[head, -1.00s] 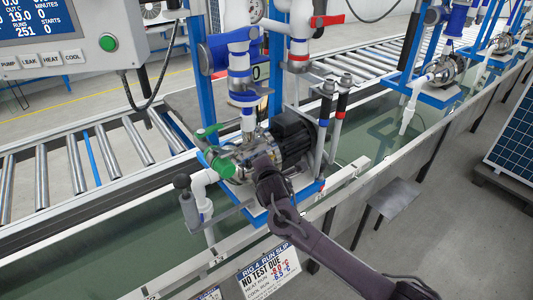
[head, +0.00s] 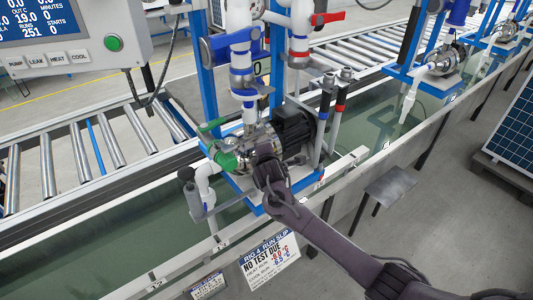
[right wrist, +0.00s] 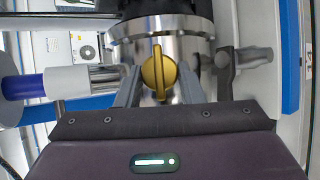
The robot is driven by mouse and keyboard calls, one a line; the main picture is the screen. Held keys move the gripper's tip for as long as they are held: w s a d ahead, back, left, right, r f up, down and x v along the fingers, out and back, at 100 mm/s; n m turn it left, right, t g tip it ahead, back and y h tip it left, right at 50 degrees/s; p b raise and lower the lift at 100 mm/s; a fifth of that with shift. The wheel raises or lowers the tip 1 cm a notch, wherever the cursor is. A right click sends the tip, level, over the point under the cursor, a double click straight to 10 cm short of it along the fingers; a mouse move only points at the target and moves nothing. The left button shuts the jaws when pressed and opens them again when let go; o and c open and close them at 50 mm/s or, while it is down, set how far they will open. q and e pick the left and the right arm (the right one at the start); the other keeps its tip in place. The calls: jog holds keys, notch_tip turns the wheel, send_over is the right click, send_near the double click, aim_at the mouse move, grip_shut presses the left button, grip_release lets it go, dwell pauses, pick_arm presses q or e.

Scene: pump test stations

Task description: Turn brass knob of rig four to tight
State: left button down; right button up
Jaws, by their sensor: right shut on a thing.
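The brass knob (right wrist: 158,73) is a round yellow piece with a raised bar across it, upright in the right wrist view. It sits on the front of a silver pump body (right wrist: 185,45). The fingers of my right gripper (right wrist: 158,90) are at both sides of the knob, shut on it. In the head view my right gripper (head: 262,165) is at the front of rig four's pump, and it hides the knob. The pump's black motor (head: 293,128) shows behind it. My left gripper is in neither view.
A green-handled valve (head: 213,126) and a white elbow pipe (head: 205,178) stand left of the pump. The rig 4 slip (head: 269,258) hangs on the front rail. A roller conveyor (head: 75,160) runs behind. A grey stool (head: 390,185) stands at right.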

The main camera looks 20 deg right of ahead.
jog(key=o, duration=1)
jog(key=v, duration=0.7)
jog(key=shift+s+r, duration=0.1)
jog(key=shift+s, duration=0.25)
